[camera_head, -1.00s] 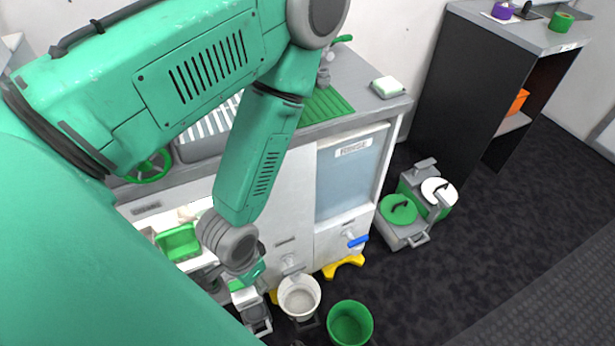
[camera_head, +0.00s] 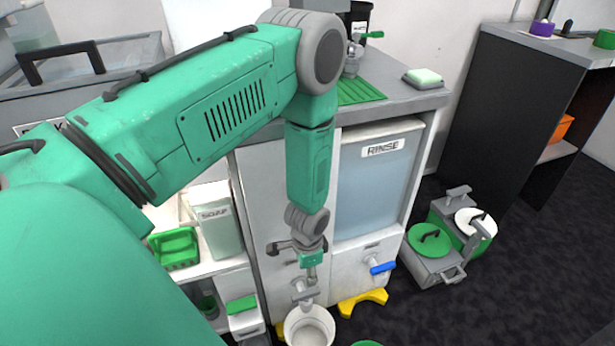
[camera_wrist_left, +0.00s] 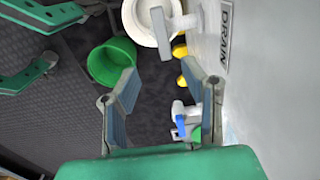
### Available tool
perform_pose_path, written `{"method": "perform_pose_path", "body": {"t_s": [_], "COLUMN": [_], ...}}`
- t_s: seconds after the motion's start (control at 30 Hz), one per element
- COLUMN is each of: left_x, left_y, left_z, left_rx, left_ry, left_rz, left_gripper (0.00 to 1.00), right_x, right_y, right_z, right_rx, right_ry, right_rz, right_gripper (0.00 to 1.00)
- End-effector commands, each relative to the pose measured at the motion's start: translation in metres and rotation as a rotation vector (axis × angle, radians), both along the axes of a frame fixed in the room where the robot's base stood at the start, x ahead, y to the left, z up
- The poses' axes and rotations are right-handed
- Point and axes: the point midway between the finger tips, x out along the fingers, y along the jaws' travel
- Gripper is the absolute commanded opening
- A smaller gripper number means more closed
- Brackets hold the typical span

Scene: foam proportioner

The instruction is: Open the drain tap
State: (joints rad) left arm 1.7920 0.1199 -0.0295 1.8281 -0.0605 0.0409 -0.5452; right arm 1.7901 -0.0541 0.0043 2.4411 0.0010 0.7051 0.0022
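The drain tap (camera_head: 304,289) is a pale tap low on the white cabinet front, above a white bucket (camera_head: 309,328). In the left wrist view its T-shaped handle (camera_wrist_left: 173,35) stands out from the cabinet beside the DRAIN label (camera_wrist_left: 225,28). My left gripper (camera_head: 298,260) is at the cabinet front, just above the tap. In the left wrist view its two fingers (camera_wrist_left: 163,88) are spread with nothing between them, and the tap handle is beyond their tips, apart from them. My right gripper cannot be made out in either view.
A tap with a blue lever (camera_head: 382,267) sits right of the drain tap, below the RINSE tank (camera_head: 375,180). A green bucket (camera_wrist_left: 112,62) stands on the floor. Yellow feet (camera_head: 362,302) and lidded containers (camera_head: 432,255) are to the right. A shelf with a SOAP container (camera_head: 217,225) is left.

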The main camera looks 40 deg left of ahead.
Motion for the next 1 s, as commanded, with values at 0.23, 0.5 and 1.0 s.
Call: {"method": "perform_pose_path", "body": {"t_s": [0.23, 0.5, 1.0], "left_x": [-0.002, -0.001, -0.001], "left_y": [0.002, 0.0, 0.001], "left_z": [-0.061, -0.102, -0.112], "left_rx": [-0.001, 0.001, -0.001], "left_ry": [0.002, 0.0, 0.0], "left_rz": [0.005, 0.004, 0.004], "left_gripper": [0.38, 0.38, 0.24], "right_x": [0.0, 0.0, 0.0], "right_y": [0.0, 0.001, 0.001], "right_z": [-0.025, -0.042, -0.044], "right_rx": [0.0, 0.001, 0.0], "right_ry": [0.0, 0.001, 0.001], "right_rz": [0.001, 0.001, 0.0], "right_gripper": [0.4, 0.4, 0.4]}}
